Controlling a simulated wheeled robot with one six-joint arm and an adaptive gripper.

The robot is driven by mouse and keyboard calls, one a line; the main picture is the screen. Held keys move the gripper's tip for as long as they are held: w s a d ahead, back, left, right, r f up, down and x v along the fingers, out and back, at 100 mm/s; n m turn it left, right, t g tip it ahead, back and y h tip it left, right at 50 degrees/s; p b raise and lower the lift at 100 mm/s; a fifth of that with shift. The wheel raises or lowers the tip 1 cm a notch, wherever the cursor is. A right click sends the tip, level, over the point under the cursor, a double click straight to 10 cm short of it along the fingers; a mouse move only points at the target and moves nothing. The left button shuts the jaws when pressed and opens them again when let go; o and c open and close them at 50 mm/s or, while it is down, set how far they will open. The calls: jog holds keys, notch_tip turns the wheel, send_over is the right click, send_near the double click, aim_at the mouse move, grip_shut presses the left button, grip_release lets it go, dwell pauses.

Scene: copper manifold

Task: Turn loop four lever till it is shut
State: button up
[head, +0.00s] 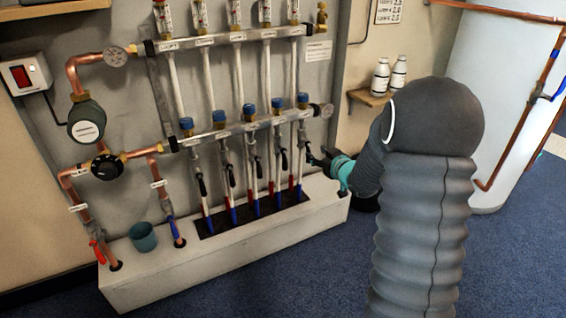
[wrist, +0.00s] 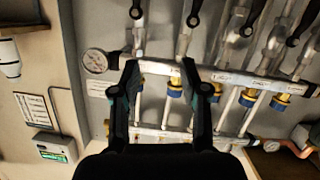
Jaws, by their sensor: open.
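A row of black levers sits on the pipes below the lower manifold bar (head: 250,130). Counting from the left in the head view, the fourth lever (head: 284,160) hangs roughly along its pipe. In the wrist view, which is upside down, the matching lever seems to be the second from the left (wrist: 194,13), at the top edge and partly cut off. The fifth lever (head: 309,154) is closest to my gripper (head: 322,162). In the wrist view my gripper (wrist: 160,66) has its fingers apart with nothing held between them; the levers lie beyond the fingertips.
A round gauge (head: 327,110) ends the lower bar on the right. Blue-capped valves (head: 249,110) line that bar. A white plinth (head: 225,252) runs below, with a teal cup (head: 143,237) on it. A shelf (head: 370,97) with two bottles is at right. Blue floor (head: 300,285) is clear in front.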

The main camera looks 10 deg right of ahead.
aim_at(285, 163)
notch_tip(285, 163, down, 10)
jog(key=a+n+y, duration=0.1)
jog(key=n+y, duration=0.1)
jog(key=y, duration=0.4)
jog(key=shift+t, duration=0.3)
jog(key=x, duration=1.3)
jog(key=shift+w+a+f, duration=0.1)
jog(key=shift+w+a, duration=0.2)
grip_shut()
